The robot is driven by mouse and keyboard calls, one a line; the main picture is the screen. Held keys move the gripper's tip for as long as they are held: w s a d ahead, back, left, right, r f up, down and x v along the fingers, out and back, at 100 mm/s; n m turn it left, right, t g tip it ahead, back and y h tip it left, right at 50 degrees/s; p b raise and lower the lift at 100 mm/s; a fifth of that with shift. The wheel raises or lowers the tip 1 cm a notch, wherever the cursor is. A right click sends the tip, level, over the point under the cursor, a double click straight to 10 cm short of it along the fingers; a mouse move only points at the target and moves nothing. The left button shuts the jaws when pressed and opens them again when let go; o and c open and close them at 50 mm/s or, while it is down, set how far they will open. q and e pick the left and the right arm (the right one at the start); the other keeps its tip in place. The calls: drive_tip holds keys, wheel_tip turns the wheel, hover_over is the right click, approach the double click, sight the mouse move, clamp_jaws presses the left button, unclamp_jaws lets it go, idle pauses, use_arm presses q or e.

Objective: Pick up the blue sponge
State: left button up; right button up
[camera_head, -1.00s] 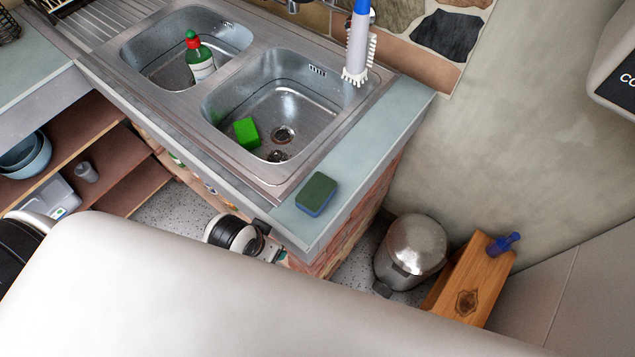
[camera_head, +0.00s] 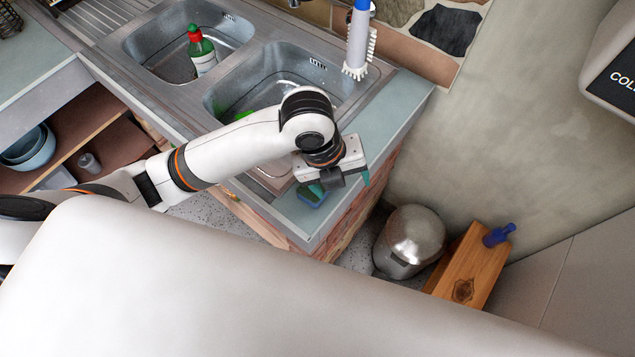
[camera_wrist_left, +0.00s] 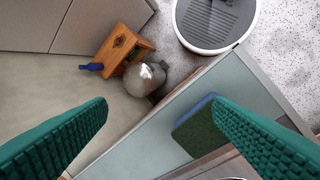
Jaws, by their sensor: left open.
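The blue sponge (camera_head: 312,198) has a dark green top and blue sides. It lies on the grey-green counter (camera_head: 384,133) to the right of the sink, partly hidden by my left gripper (camera_head: 342,183) in the head view. The left gripper is open and empty above the counter, its teal fingers spread. In the left wrist view the sponge (camera_wrist_left: 198,128) shows beside the right-hand finger, which covers part of it. It sits off-centre between the fingers (camera_wrist_left: 161,103). My right gripper is not in view.
The two-bowl steel sink (camera_head: 205,120) holds a green bottle (camera_head: 202,54) and a green block (camera_head: 243,115), mostly hidden by my arm. A white-and-blue brush (camera_head: 358,42) stands behind. A metal bin (camera_head: 412,238) and a wooden stool (camera_head: 470,268) are on the floor beyond the counter edge.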

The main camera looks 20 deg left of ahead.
use_arm(q)
drive_tip(key=w+a+r+m+g+y, duration=0.1)
drive_tip(key=w+a+r+m+y, duration=0.2)
drive_tip(key=a+m, duration=0.4)
drive_tip(key=shift+m, duration=0.7)
drive_tip(key=f, duration=0.2)
drive_tip(key=f+p, duration=0.1)
drive_tip(key=f, duration=0.1)
drive_tip(key=d+f, duration=0.1)
drive_tip(key=f, duration=0.1)
drive_tip(key=shift+d+f+p, duration=0.1)
drive_tip(key=shift+f+p, duration=0.2)
drive_tip(key=shift+f, duration=0.1)
drive_tip(key=f+p, duration=0.1)
drive_tip(key=f, duration=0.3)
drive_tip(key=shift+d+f+p, duration=0.15)
drive_tip(key=shift+d+p, duration=0.05)
drive_tip(key=shift+p, duration=0.2)
drive_tip(key=shift+f, duration=0.55)
drive_tip(key=c, duration=1)
